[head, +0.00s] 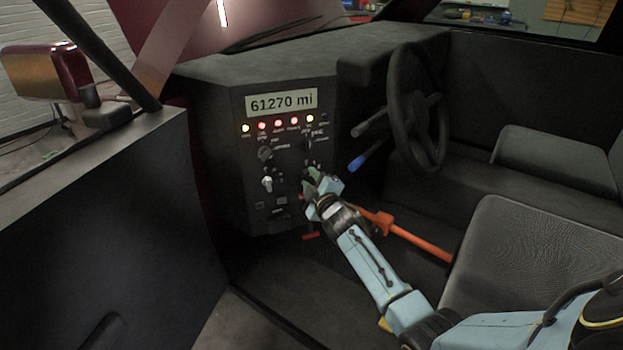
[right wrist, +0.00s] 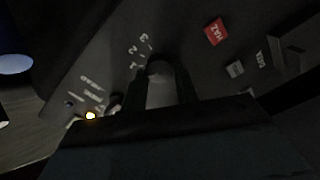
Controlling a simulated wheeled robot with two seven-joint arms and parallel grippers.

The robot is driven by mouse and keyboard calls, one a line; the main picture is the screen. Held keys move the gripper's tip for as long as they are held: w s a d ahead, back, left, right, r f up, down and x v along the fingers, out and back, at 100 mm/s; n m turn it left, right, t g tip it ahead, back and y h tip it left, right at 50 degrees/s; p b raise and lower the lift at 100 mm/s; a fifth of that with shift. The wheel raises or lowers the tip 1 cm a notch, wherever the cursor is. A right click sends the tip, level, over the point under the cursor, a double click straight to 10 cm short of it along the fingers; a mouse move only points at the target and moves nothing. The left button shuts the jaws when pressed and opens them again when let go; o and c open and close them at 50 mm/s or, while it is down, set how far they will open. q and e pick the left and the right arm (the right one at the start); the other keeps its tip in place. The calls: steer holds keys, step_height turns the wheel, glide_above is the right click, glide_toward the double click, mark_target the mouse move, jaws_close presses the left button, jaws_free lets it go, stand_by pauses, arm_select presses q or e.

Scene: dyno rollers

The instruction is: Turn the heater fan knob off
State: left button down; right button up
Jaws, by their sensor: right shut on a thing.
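The heater fan knob (right wrist: 160,70) is between my fingertips in the right wrist view. Small white numerals sit beside it on the dark panel. My right gripper (head: 312,183) is shut on this knob, at the lower right of the dashboard's centre panel in the head view. The gripper hides most of the knob there, and I cannot tell which number it points to. The fingers also show in the right wrist view (right wrist: 162,84). My left gripper is in neither view.
The centre panel (head: 236,190) has a mileage display (head: 281,102), a row of lit lamps and other knobs, one light-coloured (head: 267,183). A red HAZ button (right wrist: 214,32) is near my fingers. The steering wheel (head: 400,110), blue-tipped stalk (head: 357,164) and orange lever (head: 415,240) are to the right.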

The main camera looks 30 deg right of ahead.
steer(key=shift+n, duration=1.5)
steer(key=o, duration=1)
steer(key=shift+c, duration=0.2)
steer(key=shift+s, duration=0.1)
